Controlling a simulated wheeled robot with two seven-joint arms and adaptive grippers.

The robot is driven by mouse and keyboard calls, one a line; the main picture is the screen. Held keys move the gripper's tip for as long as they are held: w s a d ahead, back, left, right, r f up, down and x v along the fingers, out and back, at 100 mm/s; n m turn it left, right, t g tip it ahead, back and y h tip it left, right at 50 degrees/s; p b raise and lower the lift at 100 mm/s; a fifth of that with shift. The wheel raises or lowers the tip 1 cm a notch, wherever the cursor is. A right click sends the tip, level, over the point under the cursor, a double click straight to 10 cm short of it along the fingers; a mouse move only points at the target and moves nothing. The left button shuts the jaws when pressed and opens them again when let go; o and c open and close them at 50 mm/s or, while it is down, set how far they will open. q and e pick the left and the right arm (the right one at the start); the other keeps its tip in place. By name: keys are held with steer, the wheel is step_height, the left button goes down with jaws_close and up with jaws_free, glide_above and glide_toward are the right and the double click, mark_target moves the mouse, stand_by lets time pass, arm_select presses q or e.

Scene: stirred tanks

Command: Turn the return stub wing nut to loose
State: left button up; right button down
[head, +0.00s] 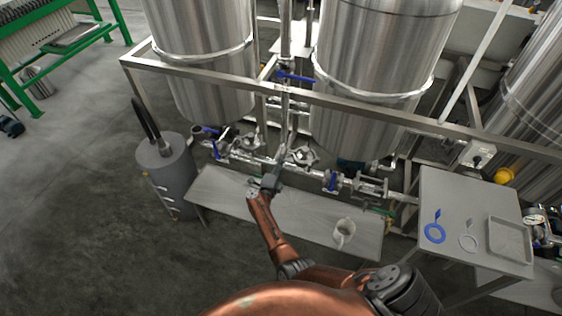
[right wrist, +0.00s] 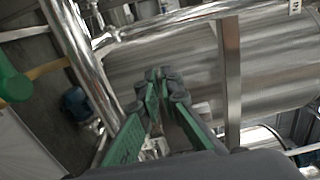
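My right gripper (head: 270,182) is at the end of the copper-coloured arm, over the back edge of the low grey bench and just in front of the pipe run (head: 262,160). In the right wrist view its green fingers with dark tips (right wrist: 163,84) converge and look shut, with nothing visible between them. Shiny steel pipes (right wrist: 160,27) cross beyond the fingertips, with a fitting at upper left. Small clamps and fittings (head: 303,156) sit along the pipe run, but I cannot single out the return stub wing nut. My left gripper is not in view.
Large steel tanks (head: 370,70) stand behind a metal frame rail (head: 340,103). The low bench (head: 215,190) holds a mug (head: 344,232). A side table (head: 460,195) at right holds a blue ring tool (head: 435,232) and a tray (head: 509,240). A grey drum (head: 168,180) stands left.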

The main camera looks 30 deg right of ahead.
steer(key=c, duration=2.4)
jaws_free()
